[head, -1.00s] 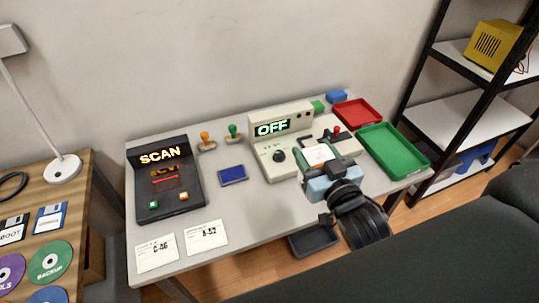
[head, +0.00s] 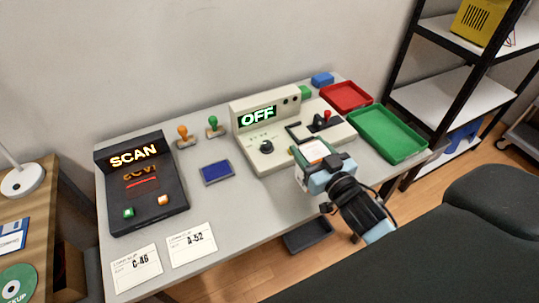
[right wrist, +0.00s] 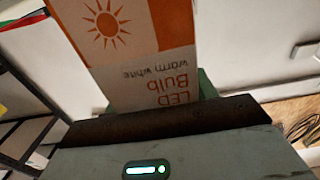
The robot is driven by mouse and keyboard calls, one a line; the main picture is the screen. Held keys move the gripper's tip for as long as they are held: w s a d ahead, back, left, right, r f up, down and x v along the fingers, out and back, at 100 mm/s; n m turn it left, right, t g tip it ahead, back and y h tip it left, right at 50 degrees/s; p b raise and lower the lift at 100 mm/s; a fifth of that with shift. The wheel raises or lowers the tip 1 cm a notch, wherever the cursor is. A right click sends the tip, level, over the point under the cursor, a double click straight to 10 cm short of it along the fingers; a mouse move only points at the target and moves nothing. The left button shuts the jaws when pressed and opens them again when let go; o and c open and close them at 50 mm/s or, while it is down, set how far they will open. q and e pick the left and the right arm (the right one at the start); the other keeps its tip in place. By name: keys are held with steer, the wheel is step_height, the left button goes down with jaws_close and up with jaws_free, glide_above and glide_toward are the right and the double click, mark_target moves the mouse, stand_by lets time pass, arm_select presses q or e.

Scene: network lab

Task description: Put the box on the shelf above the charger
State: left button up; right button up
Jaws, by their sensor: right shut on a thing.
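My right gripper (head: 312,168) is shut on a small white and orange LED bulb box (head: 314,151), held above the front of the grey table, before the control panel. In the right wrist view the box (right wrist: 130,45) stands out past the jaw, showing a sun print and "warm white" text. A black rack with white shelves stands at the right. A yellow slotted device (head: 478,18) with wires sits on its upper shelf; I cannot tell whether this is the charger. The middle shelf (head: 430,95) looks bare. My left gripper is out of view.
The grey table (head: 225,235) holds a black SCAN console (head: 145,190), an OFF panel (head: 265,135), stamps, cards, a red tray (head: 346,97) and a green tray (head: 388,134). A dark padded seat (head: 440,235) fills the lower right. A blue object (head: 465,135) is low on the rack.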

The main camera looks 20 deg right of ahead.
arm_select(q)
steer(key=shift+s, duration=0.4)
arm_select(e)
steer(key=w+a, duration=0.4)
steer(key=a, duration=0.3)
steer(key=shift+w+f, duration=0.3)
steer(key=shift+f, duration=0.1)
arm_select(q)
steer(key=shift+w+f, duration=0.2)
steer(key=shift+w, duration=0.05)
arm_select(e)
steer(key=f, duration=0.2)
steer(key=a+f, duration=0.1)
steer(key=shift+w+f, duration=0.25)
steer(key=shift+f, duration=0.05)
